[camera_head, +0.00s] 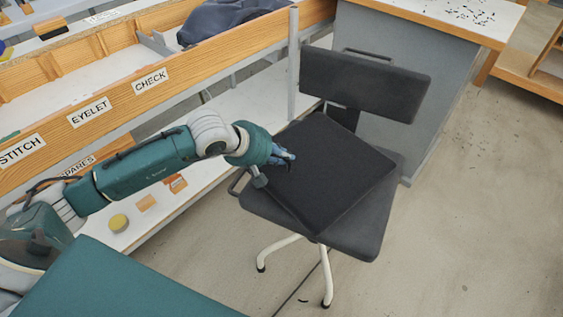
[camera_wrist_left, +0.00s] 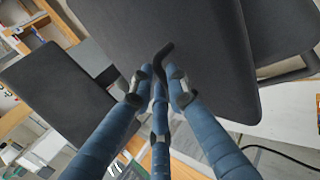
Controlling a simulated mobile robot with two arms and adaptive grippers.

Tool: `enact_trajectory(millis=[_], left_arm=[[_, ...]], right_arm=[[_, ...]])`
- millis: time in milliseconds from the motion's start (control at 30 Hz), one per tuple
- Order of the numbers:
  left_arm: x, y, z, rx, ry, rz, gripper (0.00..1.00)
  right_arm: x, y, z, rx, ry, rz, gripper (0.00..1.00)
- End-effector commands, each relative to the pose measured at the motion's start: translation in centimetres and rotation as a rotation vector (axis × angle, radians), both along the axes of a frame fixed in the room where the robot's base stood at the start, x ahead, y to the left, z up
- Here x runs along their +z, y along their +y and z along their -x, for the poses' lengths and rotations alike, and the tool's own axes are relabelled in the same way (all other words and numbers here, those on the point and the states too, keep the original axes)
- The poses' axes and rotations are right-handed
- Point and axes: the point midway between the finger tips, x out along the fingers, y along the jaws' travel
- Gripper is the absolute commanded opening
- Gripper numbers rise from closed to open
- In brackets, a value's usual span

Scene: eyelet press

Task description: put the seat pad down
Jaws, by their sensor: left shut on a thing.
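The seat pad (camera_head: 330,170) is a square black cushion. In the head view it is over the seat of the dark office chair (camera_head: 362,236), turned at an angle to it; I cannot tell whether it rests on the seat. In the left wrist view the gripper (camera_wrist_left: 158,88) is against the pad (camera_wrist_left: 205,45), with a bent dark piece between the fingertips. My right gripper is not in view.
The chair backrest (camera_head: 365,82) stands behind the pad. A wooden bench (camera_head: 190,75) with STITCH, EYELET and CHECK labels and a low white shelf (camera_head: 185,200) lie to the left. A grey cabinet (camera_head: 425,85) is behind the chair. The floor at right is open.

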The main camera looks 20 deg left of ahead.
Motion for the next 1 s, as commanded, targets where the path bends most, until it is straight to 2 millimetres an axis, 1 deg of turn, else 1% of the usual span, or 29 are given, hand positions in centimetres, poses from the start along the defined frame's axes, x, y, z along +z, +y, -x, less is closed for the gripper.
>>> enact_trajectory(millis=[200, 400, 433, 500, 533, 867, 1000], left_arm=[[-2.9, 0.0, 0.1, 0.002, 0.001, 0.002, 0.0], [-3.2, 0.0, 0.0, 0.001, -0.001, 0.0, 0.0], [-3.3, 0.1, 0.1, 0.001, 0.003, -0.002, 0.17], [-3.3, 0.1, 0.1, 0.001, 0.002, -0.002, 0.31], [-3.3, 0.1, 0.1, 0.001, 0.002, -0.002, 0.34], [-3.0, 0.2, 0.3, 0.002, 0.001, -0.001, 0.34], [-1.8, 0.8, 1.3, 0.001, 0.001, -0.003, 0.34]], right_arm=[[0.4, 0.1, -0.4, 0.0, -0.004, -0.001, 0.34], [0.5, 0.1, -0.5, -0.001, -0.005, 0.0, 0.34], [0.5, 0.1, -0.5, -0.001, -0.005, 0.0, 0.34], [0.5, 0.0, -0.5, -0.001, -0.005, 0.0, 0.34], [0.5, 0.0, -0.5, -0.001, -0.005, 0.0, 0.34], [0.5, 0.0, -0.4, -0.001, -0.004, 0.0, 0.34], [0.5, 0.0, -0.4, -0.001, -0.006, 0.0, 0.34]])
